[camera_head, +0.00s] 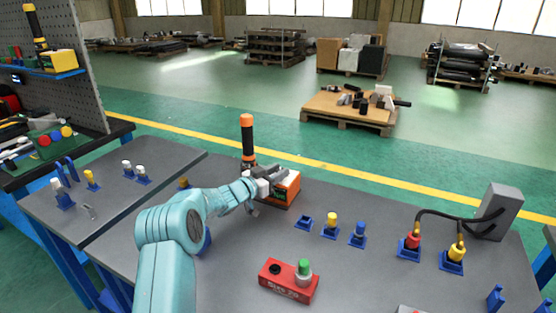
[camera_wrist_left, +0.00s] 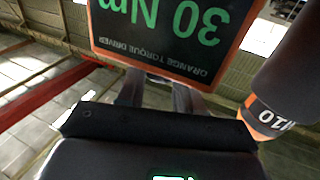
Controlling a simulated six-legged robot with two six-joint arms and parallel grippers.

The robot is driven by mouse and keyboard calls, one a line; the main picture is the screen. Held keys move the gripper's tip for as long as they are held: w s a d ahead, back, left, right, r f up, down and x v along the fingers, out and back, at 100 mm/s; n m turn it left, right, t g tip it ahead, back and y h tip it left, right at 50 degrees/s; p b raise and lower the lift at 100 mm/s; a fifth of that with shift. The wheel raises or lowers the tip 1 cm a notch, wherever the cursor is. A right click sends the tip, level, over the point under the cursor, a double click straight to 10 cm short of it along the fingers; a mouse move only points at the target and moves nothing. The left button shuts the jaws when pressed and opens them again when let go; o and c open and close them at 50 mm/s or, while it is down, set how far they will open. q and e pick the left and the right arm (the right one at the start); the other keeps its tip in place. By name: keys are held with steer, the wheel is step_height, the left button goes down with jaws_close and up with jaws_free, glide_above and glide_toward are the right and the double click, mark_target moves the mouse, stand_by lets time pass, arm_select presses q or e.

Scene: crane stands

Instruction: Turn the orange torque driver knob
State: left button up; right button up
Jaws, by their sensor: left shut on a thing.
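The orange torque driver (camera_head: 286,187) is an orange and white box on the grey table, with a dark panel. In the left wrist view its panel (camera_wrist_left: 165,35) reads "30 Nm" and "ORANGE TORQUE DRIVER" upside down. A black upright tool with an orange top (camera_head: 247,140) stands beside it; its orange band marked M10 (camera_wrist_left: 265,118) shows at the right of the wrist view. My left gripper (camera_head: 268,178) is at the driver's left side, shut on its knob. The fingers (camera_wrist_left: 160,95) run behind the panel, which hides the knob itself. My right gripper is out of view.
A red box with a green button (camera_head: 290,280) sits in front. Blue holders with yellow and blue plugs (camera_head: 332,225) stand to the right. Cables run from a grey box (camera_head: 497,210) to red and yellow plugs. A pegboard stands at the far left.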

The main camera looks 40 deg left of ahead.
arm_select(q)
steer(key=m+h, duration=0.1)
steer(key=m+h+p, duration=0.1)
steer(key=h, duration=0.1)
steer(key=shift+a+r, duration=0.1)
steer(key=shift+a, duration=0.1)
steer(key=shift+m+g+h, duration=0.4)
steer(key=shift+m+h, duration=0.1)
steer(key=shift+h, duration=0.3)
steer(key=shift+m+h, duration=0.3)
steer(key=o, duration=0.9)
steer(key=shift+w, duration=0.1)
steer(key=shift+o, duration=0.2)
steer(key=shift+a, duration=0.1)
steer(key=shift+s+a, duration=0.1)
steer(key=shift+s, duration=0.25)
steer(key=v, duration=0.6)
steer(key=shift+s, duration=0.4)
